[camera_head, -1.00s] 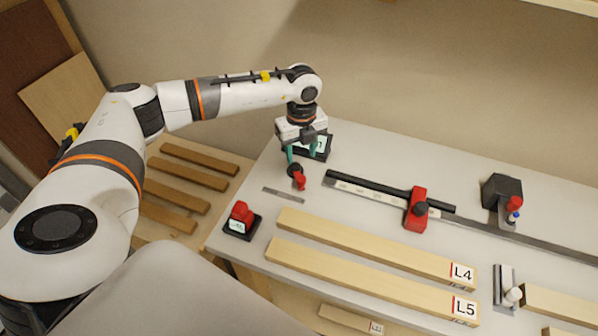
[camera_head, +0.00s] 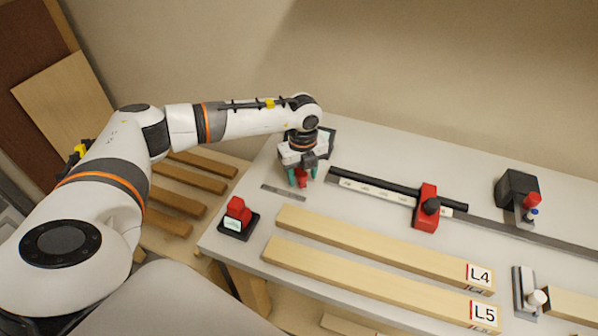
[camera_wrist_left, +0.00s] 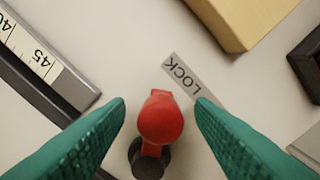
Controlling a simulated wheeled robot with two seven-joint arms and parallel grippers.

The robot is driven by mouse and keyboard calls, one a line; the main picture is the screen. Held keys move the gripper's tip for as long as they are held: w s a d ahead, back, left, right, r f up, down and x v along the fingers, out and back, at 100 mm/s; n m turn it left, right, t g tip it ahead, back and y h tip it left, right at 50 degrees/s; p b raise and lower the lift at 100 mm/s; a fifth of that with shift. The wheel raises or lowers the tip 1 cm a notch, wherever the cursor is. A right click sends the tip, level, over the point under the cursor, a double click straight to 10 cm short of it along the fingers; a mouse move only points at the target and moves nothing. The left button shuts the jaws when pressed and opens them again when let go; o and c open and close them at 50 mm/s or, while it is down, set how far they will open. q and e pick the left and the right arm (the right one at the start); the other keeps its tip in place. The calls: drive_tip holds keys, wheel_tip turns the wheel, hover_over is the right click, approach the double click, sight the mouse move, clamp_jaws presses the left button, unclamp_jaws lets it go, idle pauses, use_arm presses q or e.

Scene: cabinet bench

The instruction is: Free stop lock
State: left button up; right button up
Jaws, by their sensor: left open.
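The lock has a red rounded lever (camera_wrist_left: 160,118) on a dark round pivot (camera_wrist_left: 150,160). It stands on the bench beside a grey strip marked LOCK (camera_wrist_left: 185,78), with the lever's end near that strip. In the head view the lever (camera_head: 301,178) shows only partly between the fingers. My left gripper (camera_head: 302,181) is open and points down over it, one green finger on each side. In the left wrist view the fingers (camera_wrist_left: 160,103) look apart from the lever. A red stop block (camera_head: 427,205) sits on the black rail. My right gripper is not in view.
A ruler rail (camera_head: 375,190) runs to the right of the lock. A red-topped black device (camera_head: 238,218) stands nearer the bench's left edge. Boards L4 (camera_head: 380,245) and L5 (camera_head: 370,280) lie in front. A black block (camera_head: 517,190) stands at the right.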

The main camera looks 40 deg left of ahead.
use_arm(q)
drive_tip(key=shift+c, duration=0.3)
drive_tip(key=c, duration=0.6)
drive_tip(key=shift+s+a, duration=0.1)
drive_tip(key=shift+a, duration=0.05)
drive_tip(key=shift+s+a+p, duration=0.3)
drive_tip(key=shift+s+a, duration=0.3)
drive_tip(key=shift+a, duration=0.15)
drive_tip(key=shift+s+a, duration=0.4)
drive_tip(key=shift+a, duration=0.45)
